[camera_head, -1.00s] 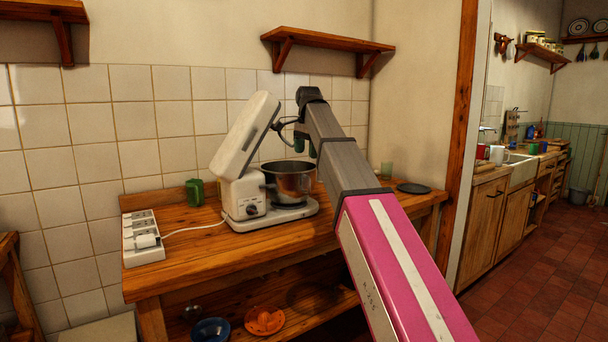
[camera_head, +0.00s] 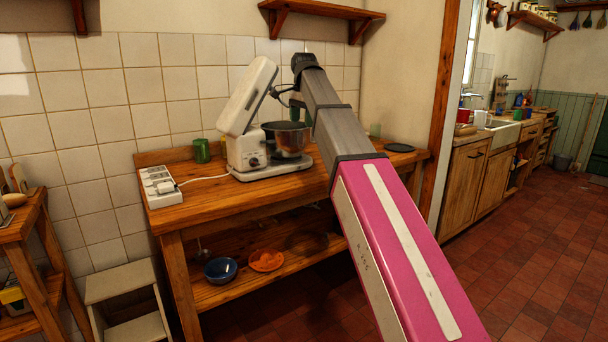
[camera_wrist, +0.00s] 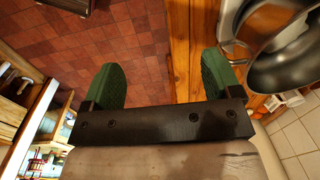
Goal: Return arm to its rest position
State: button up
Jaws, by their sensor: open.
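My arm reaches forward and up in the head view, with its pink section nearest and its grey links bent over the stand mixer (camera_head: 246,122). The mixer's white head is tilted up, and its steel bowl (camera_head: 288,141) sits on its base. My gripper shows in the wrist view (camera_wrist: 165,85), with two green fingertips wide apart and nothing between them. The bowl (camera_wrist: 290,75) is close by, to the right of the fingers in that view. The gripper is mostly hidden behind the arm in the head view.
The wooden table (camera_head: 218,200) holds a green mug (camera_head: 201,150), a white power strip (camera_head: 160,187) and a dark plate (camera_head: 399,148). A blue bowl (camera_head: 221,270) and an orange dish (camera_head: 266,260) lie on its lower shelf. Red tiled floor (camera_head: 530,230) is free at right.

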jog(key=s+d+f+n, duration=0.2)
jog(key=d+f, duration=0.1)
jog(key=f, duration=0.8)
jog(key=s+d+f+n, duration=0.1)
jog(key=d+f, duration=0.2)
jog(key=f, duration=0.7)
jog(key=s+d+f+n, duration=0.2)
jog(key=d+f, duration=0.2)
jog(key=f, duration=0.7)
jog(key=s+d+f+n, duration=0.3)
jog(key=s+f, duration=0.6)
jog(key=f, duration=0.3)
jog(key=s+d+f+n, duration=0.3)
jog(key=s+d+f, duration=0.3)
jog(key=s+f, duration=0.3)
notch_tip(320, 180, down, 4)
jog(key=shift+d+r+g, duration=0.2)
jog(key=shift+d+g, duration=0.05)
jog(key=shift+g, duration=0.05)
